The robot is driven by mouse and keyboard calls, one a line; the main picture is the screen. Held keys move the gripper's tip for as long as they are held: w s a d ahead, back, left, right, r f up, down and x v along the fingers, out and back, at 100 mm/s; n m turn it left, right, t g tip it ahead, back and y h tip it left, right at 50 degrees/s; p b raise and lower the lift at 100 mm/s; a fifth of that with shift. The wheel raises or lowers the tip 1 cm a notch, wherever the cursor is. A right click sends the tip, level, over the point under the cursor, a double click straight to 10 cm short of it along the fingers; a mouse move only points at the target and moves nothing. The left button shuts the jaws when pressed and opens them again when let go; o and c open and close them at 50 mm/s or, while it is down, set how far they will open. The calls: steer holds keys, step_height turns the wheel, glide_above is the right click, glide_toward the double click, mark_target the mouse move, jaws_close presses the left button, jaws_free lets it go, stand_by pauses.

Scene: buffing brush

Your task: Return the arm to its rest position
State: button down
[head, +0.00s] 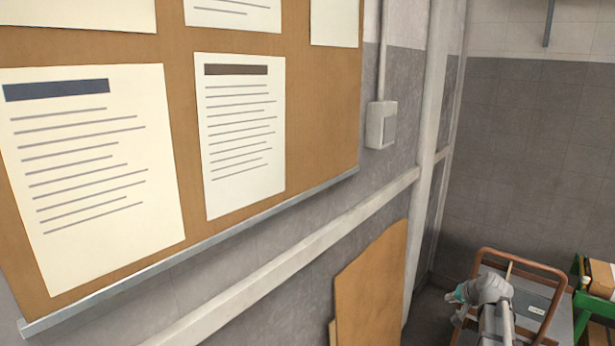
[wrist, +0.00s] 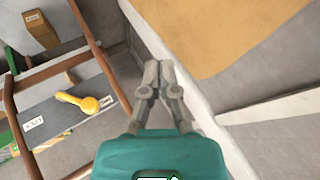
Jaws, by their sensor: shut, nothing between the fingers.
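My gripper (wrist: 158,72) is shut and empty in the wrist view, with its two grey fingers together beyond its teal body. In the head view my arm reaches in at the lower right and a teal part of the gripper (head: 458,294) shows at its end. The fingers are too small to make out there. The gripper is in the air near the wall and beside a brown-framed rack or cart (wrist: 94,62). A yellow round-headed tool with a handle (wrist: 86,103) lies on its grey surface, clear of the fingers.
A brown panel (head: 370,290) leans at the wall, below the notice board (head: 185,150). A white wall box (head: 381,125) and pale rails project from the wall. A green-framed stand (head: 582,318) is at the far right. A small brown box (wrist: 40,30) shows in the wrist view.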

steer(key=s+a+n+g+p, duration=0.2)
steer(key=s+a, duration=0.4)
steer(key=a, duration=0.3)
steer(key=s+a+r+n+g+h+p, duration=0.1)
steer(key=s+a+n+g+p, duration=0.1)
steer(key=s+a, duration=0.4)
steer(key=s+a+r+n+g+h+p, duration=0.1)
steer(key=s+a, duration=0.6)
steer(key=a, duration=0.7)
steer(key=n+g+p, duration=0.1)
steer(key=n+g, duration=0.1)
steer(key=g, duration=0.1)
steer(key=shift+s, duration=0.1)
